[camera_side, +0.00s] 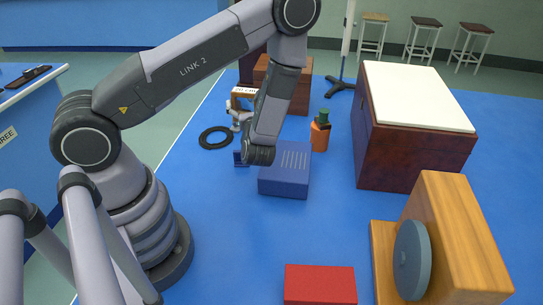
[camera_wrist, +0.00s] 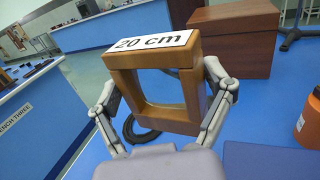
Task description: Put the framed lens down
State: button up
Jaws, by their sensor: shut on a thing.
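The framed lens (camera_wrist: 150,56) is a square wooden frame with a white "20 cm" label on its top bar; it shows small in the side view (camera_side: 242,101), partly hidden by my wrist. My gripper (camera_wrist: 160,95) is shut on it, one finger against each side of the frame. In the side view my gripper (camera_side: 238,113) is beyond the blue box, near the black cable ring. The frame looks roughly upright. I cannot tell whether its lower edge touches the blue bench top.
A blue slotted box (camera_side: 285,175) and an orange bottle (camera_side: 320,135) stand close by. A black cable ring (camera_side: 215,138) lies left of the gripper. A brown box (camera_wrist: 234,40) stands behind. A white-topped chest (camera_side: 415,130), wooden block (camera_side: 455,235) and red block (camera_side: 320,285) are right.

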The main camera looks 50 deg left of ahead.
jog(key=w+d+r+m+t+h, duration=0.1)
jog(key=w+d+m+t+h, duration=0.3)
jog(key=d, duration=0.5)
jog(key=w+d+r+m+t+h, duration=0.1)
jog(key=w+d+m+t, duration=0.15)
jog(key=w+d, duration=0.45)
jog(key=d+f+m+t+h, duration=0.1)
jog(key=d+f+m+h, duration=0.1)
jog(key=d+f+h, duration=0.1)
jog(key=d+f+m+t+h, duration=0.1)
jog(key=d+f+m+h, duration=0.1)
jog(key=d+f+h, duration=0.2)
jog(key=d+f+m+t+h, duration=0.2)
jog(key=d+f+h, duration=0.2)
jog(key=d+f, duration=0.1)
jog(key=shift+s+d+f+m, duration=0.15)
jog(key=shift+s+d+m, duration=0.15)
jog(key=shift+d, duration=0.3)
jog(key=shift+f, duration=2.1)
jog(key=shift+f, duration=0.2)
jog(key=o, duration=1.1)
jog(key=shift+c, duration=0.2)
